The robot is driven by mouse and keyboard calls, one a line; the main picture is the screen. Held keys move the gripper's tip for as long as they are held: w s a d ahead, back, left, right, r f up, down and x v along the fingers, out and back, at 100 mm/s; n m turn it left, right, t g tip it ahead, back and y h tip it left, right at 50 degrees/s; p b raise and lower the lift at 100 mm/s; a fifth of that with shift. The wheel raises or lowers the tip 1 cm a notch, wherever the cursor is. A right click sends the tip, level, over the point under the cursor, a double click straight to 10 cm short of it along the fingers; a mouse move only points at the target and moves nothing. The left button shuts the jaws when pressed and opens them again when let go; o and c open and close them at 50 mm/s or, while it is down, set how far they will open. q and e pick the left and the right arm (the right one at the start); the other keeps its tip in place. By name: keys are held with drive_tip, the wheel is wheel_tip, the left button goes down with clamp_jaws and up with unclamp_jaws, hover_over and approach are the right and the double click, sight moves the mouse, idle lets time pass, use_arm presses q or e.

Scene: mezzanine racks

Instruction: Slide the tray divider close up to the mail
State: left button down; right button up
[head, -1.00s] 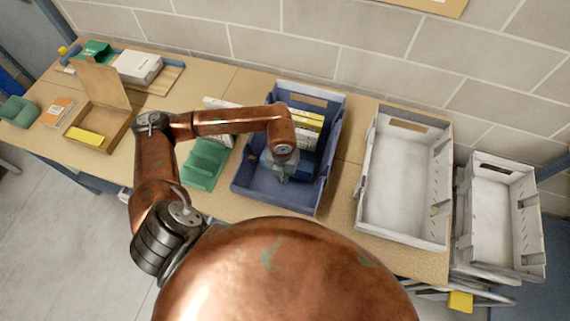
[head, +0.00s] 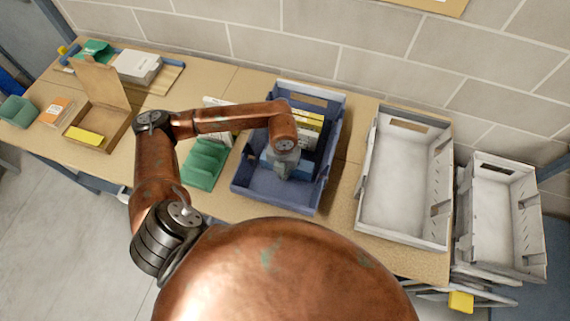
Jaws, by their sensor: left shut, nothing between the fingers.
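The blue tray (head: 262,191) stands on the table in the middle of the head view. Mail (head: 309,117), white and yellow pieces, stands upright in the tray's far part. The blue tray divider (head: 302,171) stands across the tray on the near side of the mail, partly hidden behind my left arm and gripper. My left gripper (head: 283,174) is shut and empty, inside the tray at the divider's near side. I cannot tell whether it touches the divider, or how wide the gap to the mail is. My right gripper is not in view.
Two empty white trays, a larger one (head: 400,221) and a smaller one (head: 488,250), stand to the right. A green sorter (head: 204,163) sits close on the left. A cardboard box (head: 102,139) and a green bin (head: 17,111) lie farther left.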

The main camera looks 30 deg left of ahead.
use_arm(q)
drive_tip(key=shift+w, duration=0.25)
drive_tip(key=shift+w+a+b, duration=0.2)
drive_tip(key=shift+w+b, duration=0.1)
drive_tip(key=shift+w, duration=0.4)
drive_tip(key=shift+w+a+b, duration=0.2)
drive_tip(key=shift+w+b, duration=0.1)
drive_tip(key=shift+w, duration=0.4)
drive_tip(key=shift+w+a, duration=0.1)
drive_tip(key=shift+w, duration=0.45)
drive_tip(key=shift+w+a+b, duration=0.2)
drive_tip(key=shift+w+b, duration=0.25)
drive_tip(key=shift+w, duration=0.15)
drive_tip(key=shift+w+a+b, duration=0.2)
drive_tip(key=shift+w+b, duration=0.15)
drive_tip(key=shift+w, duration=0.65)
idle(1.5)
drive_tip(key=shift+s, duration=0.1)
drive_tip(key=shift+s+d+p, duration=0.15)
drive_tip(key=shift+s+p, duration=0.2)
drive_tip(key=shift+s, duration=0.35)
